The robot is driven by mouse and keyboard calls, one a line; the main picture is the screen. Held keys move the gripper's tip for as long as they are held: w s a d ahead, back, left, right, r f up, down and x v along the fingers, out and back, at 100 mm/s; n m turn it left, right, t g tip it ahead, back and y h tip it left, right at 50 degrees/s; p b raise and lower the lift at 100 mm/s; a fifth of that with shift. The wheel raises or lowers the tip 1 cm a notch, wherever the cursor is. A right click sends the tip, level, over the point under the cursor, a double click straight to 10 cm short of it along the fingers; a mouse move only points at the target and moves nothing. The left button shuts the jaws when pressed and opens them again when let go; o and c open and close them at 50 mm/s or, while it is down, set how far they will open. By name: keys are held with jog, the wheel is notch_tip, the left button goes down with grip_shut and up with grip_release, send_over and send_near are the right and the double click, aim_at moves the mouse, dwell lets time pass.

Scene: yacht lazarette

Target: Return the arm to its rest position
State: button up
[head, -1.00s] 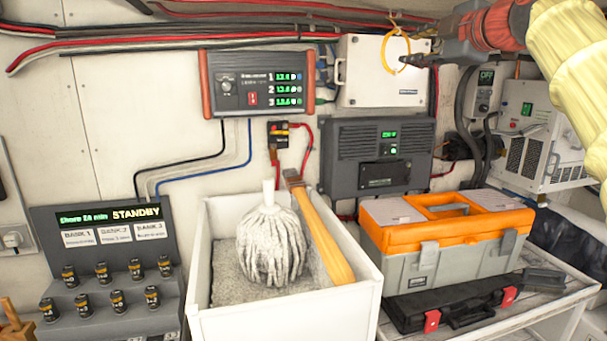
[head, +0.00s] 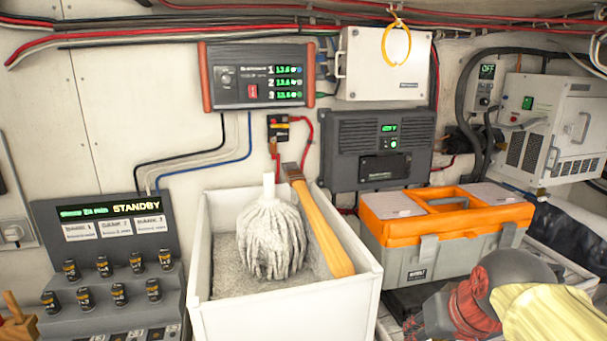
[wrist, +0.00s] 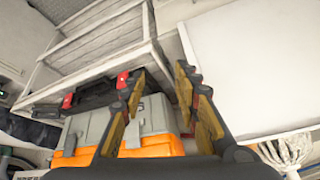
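My arm shows at the lower right of the head view, and my gripper (head: 415,325) is low there, in front of the orange and grey toolbox (head: 445,212). In the wrist view my gripper (wrist: 160,82) has its two fingers spread apart with nothing between them. The toolbox (wrist: 155,147) shows behind and between the fingers. My forearm has a pale yellow cover. In the head view the arm hides the lower right corner and most of the black case under the toolbox.
A white bin (head: 290,312) with a mop head (head: 270,240) and wooden-handled tool stands left of my gripper. A yellow ring (head: 409,46) hangs from a hook by the white wall box (head: 365,75). A battery rack (head: 105,265) is at left. The white slatted bench (wrist: 90,45) shows in the wrist view.

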jog(key=s+a+f, duration=0.1)
jog(key=s+f, duration=0.2)
jog(key=s, duration=0.3)
jog(key=s+a+f+n, duration=0.1)
jog(key=s+a+f, duration=0.1)
jog(key=s+f, duration=0.2)
jog(key=shift+s, duration=1.15)
dwell(0.4)
